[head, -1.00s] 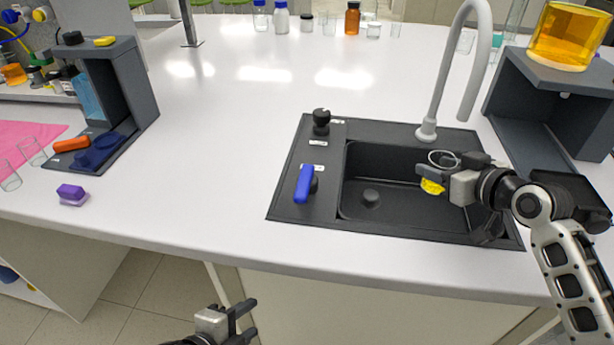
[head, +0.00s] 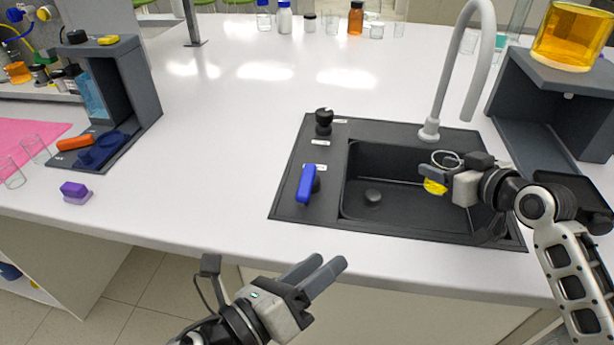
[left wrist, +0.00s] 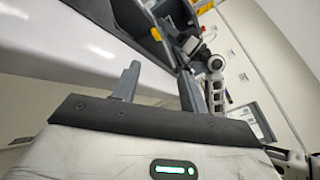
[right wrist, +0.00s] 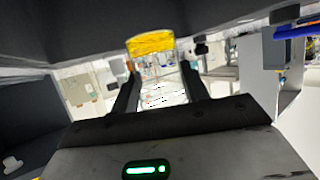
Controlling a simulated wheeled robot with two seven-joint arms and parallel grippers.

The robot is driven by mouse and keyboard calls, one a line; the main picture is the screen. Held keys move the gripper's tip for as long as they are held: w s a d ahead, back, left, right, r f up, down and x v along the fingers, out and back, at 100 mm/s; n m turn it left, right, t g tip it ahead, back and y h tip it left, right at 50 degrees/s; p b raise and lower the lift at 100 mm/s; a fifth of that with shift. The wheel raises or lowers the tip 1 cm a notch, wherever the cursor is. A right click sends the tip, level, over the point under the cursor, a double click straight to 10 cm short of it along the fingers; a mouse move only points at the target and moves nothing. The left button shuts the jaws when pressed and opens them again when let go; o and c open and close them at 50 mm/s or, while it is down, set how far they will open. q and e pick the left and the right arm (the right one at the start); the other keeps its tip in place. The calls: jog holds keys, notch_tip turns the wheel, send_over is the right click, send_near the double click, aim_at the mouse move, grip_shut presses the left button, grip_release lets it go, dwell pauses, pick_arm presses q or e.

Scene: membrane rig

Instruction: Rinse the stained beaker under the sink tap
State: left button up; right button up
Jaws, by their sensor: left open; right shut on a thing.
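The stained beaker (head: 435,186) is clear glass with a yellow stain and is held over the sink (head: 385,215). My right gripper (head: 436,173) is shut on it. In the right wrist view the yellow stain (right wrist: 150,43) shows between the fingers. The grey tap (head: 478,60) arches above the sink's back edge, its spout end above and slightly right of the beaker. No water stream is visible. A blue lever (head: 306,184) and a black knob (head: 323,121) sit on the sink's left panel. My left gripper (head: 325,272) is open and empty in front of the counter edge, below the blue lever.
A dark stand with an amber container (head: 568,36) is right of the sink. Another dark stand (head: 130,85), clear beakers (head: 36,150) and a purple block (head: 74,191) are at left. Bottles (head: 355,18) line the back. The counter's middle is clear.

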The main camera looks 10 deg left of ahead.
aim_at(307, 178)
pick_arm(q)
jog(key=w+a+t+y, duration=0.1)
jog(key=y, duration=0.2)
jog(key=w+a+t+y, duration=0.1)
jog(key=w+y, duration=0.1)
jog(key=w+a+m+t+y, duration=0.1)
jog(key=w+y, duration=0.1)
jog(key=y, duration=0.1)
jog(key=shift+w+a+f+y, duration=0.1)
jog(key=shift+w+a+y, duration=0.1)
jog(key=shift+a+y, duration=0.15)
jog(key=shift+w+a+t+y, duration=0.3)
jog(key=shift+a+y, duration=0.15)
jog(key=shift+y, duration=0.6)
jog(key=shift+w+a, duration=0.1)
jog(key=shift+w, duration=0.05)
jog(key=w, duration=1.1)
jog(key=shift+w+a, duration=0.25)
jog(key=shift+w, duration=0.05)
grip_shut()
